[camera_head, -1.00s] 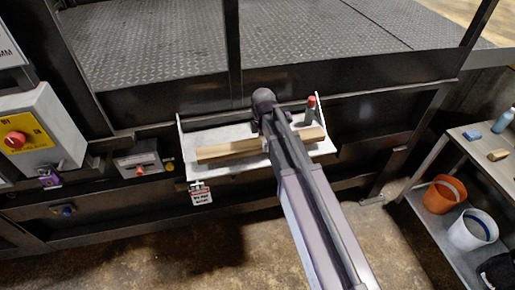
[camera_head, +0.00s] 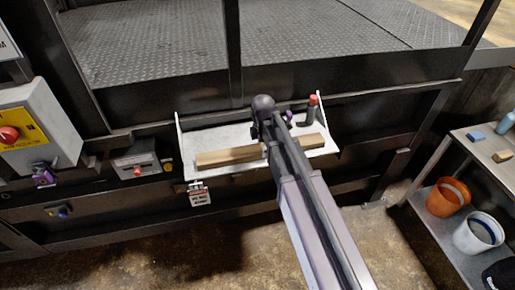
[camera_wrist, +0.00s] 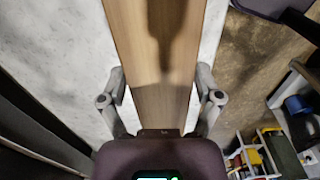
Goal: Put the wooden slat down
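The wooden slat (camera_head: 229,156) is a long, pale brown bar over the white shelf (camera_head: 205,139) on the machine's front. It lies nearly level along the shelf's length, its right end (camera_head: 312,142) a little higher in the picture. My arm hides its middle. In the wrist view the slat (camera_wrist: 160,70) runs up the picture between the fingers of my gripper (camera_wrist: 160,80). Both fingertips sit against its long edges, so my gripper looks shut on it. I cannot tell for sure whether the slat's underside touches the shelf.
A dark bottle with a red cap (camera_head: 313,101) stands at the shelf's back right. A control box with a red knob (camera_head: 9,134) is at left. At right, a metal table (camera_head: 478,155) has orange (camera_head: 447,198) and white (camera_head: 478,232) buckets on its lower shelf.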

